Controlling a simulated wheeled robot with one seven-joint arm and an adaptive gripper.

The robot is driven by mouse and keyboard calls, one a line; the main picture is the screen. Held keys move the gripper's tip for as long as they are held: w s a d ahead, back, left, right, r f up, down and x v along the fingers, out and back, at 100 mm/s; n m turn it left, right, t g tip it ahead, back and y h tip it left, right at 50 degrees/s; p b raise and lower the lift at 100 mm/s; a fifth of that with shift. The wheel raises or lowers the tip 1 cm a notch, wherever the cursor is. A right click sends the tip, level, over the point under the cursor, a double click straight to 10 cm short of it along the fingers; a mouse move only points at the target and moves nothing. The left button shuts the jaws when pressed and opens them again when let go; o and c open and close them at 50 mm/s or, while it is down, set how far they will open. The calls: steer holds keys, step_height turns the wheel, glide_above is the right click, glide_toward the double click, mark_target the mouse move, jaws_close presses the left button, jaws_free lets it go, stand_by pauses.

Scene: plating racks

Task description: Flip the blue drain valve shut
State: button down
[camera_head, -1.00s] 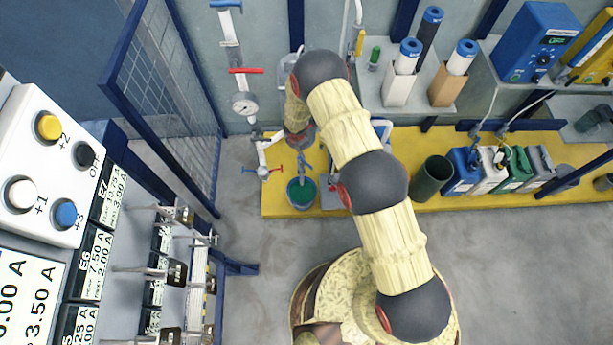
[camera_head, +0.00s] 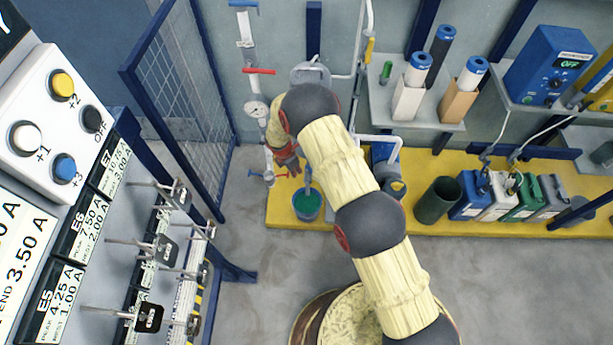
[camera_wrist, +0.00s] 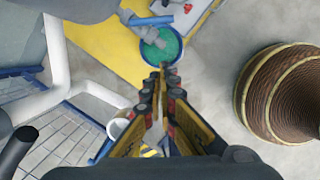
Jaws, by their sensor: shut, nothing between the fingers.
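The blue drain valve's lever (camera_wrist: 150,21) lies across a grey fitting above the bucket in the wrist view. The bucket also shows in the wrist view (camera_wrist: 160,47). My gripper (camera_wrist: 160,78) has its fingers together and empty. Its tips point toward the bucket's near rim, and the lever lies beyond them, apart. In the head view my gripper (camera_head: 289,164) is up and left of the bucket, partly hidden by my arm.
A vertical pipe carries a red lever (camera_head: 258,71) and a gauge (camera_head: 254,109), with small handles lower down. A mesh fence (camera_head: 185,95) stands left. A dark green bin (camera_head: 437,200) and several canisters (camera_head: 470,195) stand right on the yellow platform (camera_head: 330,213).

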steer(key=w+d+f+b, duration=0.3)
steer(key=d+f+b, duration=0.2)
steer(key=f, duration=0.5)
steer(key=shift+w+f, duration=0.25)
steer(key=shift+w, duration=0.15)
